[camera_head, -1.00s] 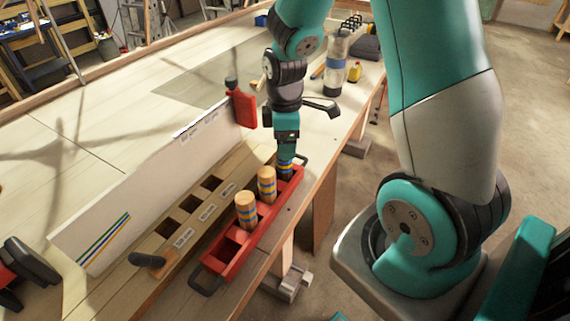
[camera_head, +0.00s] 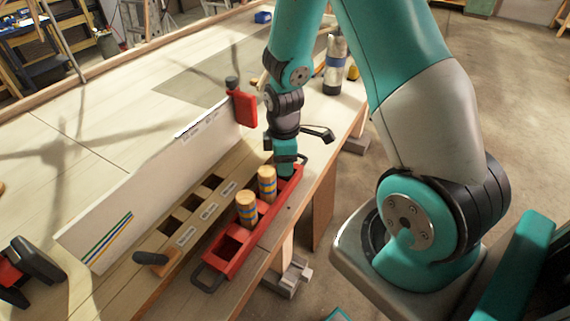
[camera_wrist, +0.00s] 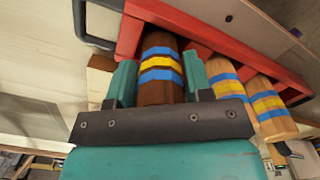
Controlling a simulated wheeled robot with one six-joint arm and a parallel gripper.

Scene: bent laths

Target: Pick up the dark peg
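The dark peg (camera_wrist: 160,60), brown with blue and yellow bands, stands at one end of the red tray (camera_wrist: 132,38). In the wrist view it lies between the two teal fingers of my gripper (camera_wrist: 160,72), close to both. I cannot tell whether the fingers press on it or only straddle it. In the head view my gripper (camera_head: 286,165) is down at the far end of the red tray (camera_head: 222,262) and hides the dark peg.
Two lighter banded pegs (camera_head: 266,184) (camera_head: 246,209) stand in the same tray, nearer the head camera. A wooden slotted block (camera_head: 172,253) lies left of it, with a white board (camera_head: 150,200) standing behind.

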